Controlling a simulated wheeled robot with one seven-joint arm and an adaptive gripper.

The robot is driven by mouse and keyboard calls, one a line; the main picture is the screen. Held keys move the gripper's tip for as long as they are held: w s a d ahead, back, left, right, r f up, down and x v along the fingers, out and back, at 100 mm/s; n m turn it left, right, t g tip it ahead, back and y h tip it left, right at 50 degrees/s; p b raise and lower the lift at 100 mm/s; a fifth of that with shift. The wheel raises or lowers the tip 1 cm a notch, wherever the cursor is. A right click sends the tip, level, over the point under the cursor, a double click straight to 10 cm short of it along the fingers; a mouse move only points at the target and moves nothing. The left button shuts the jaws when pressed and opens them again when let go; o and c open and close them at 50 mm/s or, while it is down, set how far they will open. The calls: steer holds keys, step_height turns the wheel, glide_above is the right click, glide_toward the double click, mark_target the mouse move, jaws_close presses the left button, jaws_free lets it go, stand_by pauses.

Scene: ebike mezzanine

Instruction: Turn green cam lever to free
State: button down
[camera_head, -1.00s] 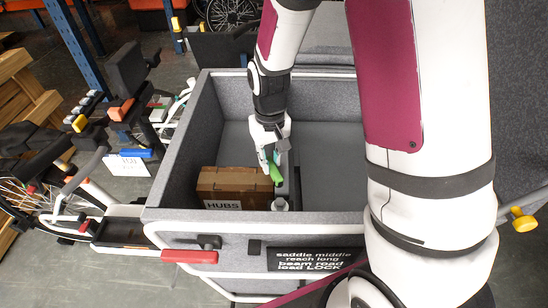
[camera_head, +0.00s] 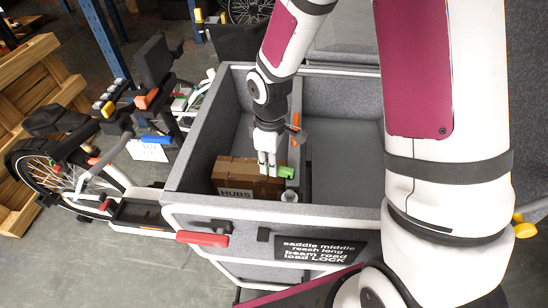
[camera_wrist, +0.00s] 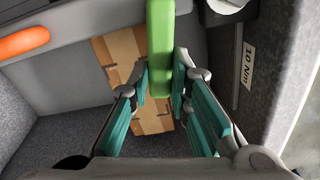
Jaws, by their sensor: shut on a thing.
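The green cam lever (camera_head: 286,173) is inside the grey cargo box, at the divider to the right of the cardboard box. In the wrist view the green lever (camera_wrist: 160,45) runs from the top edge down between my fingers. My gripper (camera_head: 268,168) points down into the box, at the lever's left end. In the wrist view my gripper (camera_wrist: 170,82) has its teal pads on either side of the lever, closed on it. The lever's pivot is not clearly visible.
A cardboard box (camera_head: 240,180) marked HUBS stands close to my gripper's left. The cargo box's grey walls (camera_head: 205,135) surround the arm's end. A red handle (camera_head: 203,239) and a lettered black plate (camera_head: 318,250) are on the front. A "10 Nm" label (camera_wrist: 247,66) shows beside the lever.

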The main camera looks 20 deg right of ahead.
steer(key=shift+s+a+n+p, duration=0.2)
steer(key=shift+s+n, duration=0.1)
steer(key=shift+n, duration=0.4)
steer(key=shift+s+a+n+p, duration=0.1)
steer(key=shift+s+n+p, duration=0.15)
steer(key=shift+n, duration=0.45)
steer(key=c, duration=1.5)
jaws_free()
step_height(320, 180, up, 12)
steer(key=shift+r, duration=0.1)
